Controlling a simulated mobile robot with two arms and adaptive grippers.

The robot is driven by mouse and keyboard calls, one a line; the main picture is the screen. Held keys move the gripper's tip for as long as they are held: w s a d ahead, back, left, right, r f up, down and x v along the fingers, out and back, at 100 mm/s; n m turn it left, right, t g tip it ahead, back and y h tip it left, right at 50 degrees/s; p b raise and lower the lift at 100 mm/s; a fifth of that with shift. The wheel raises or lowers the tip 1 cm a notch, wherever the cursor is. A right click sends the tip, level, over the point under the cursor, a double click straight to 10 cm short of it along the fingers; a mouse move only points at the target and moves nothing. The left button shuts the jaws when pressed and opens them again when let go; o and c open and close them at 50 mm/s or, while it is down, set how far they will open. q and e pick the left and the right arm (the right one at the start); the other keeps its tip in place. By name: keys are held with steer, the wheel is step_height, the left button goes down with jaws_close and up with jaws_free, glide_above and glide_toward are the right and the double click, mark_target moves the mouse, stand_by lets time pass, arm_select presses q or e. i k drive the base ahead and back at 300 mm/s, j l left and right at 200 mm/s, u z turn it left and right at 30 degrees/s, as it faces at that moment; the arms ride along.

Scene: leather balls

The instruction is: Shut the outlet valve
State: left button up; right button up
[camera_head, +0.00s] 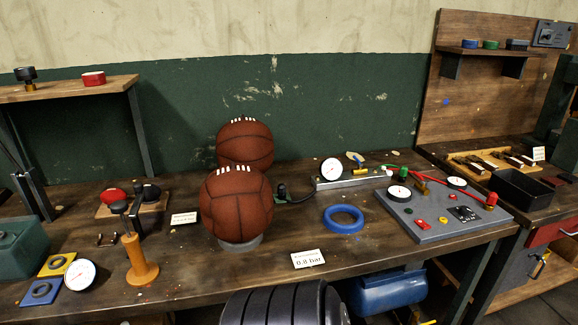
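A grey panel (435,229) lies on the bench at right centre, with two round white gauges (399,193), a red knob (491,199), brass fittings with a red lever (421,184) and small red and yellow buttons. Behind it a metal bar (345,182) carries another gauge (331,169) and a small yellow-and-blue valve-like part (357,161). No label shows which part is the outlet valve, and lever positions are too small to tell. Two brown leather balls (237,205) stand left of the panel, the front one on a grey ring. Neither gripper is in view.
A blue ring (343,218) and a card reading 0.8 bar (308,259) lie in front of the bar and panel. An orange hand pump (136,255) stands at left. A dark tray (521,188) is on the right bench. Bare bench lies around the card.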

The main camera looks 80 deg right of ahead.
mark_target(423, 182)
steer(key=z, duration=3.8)
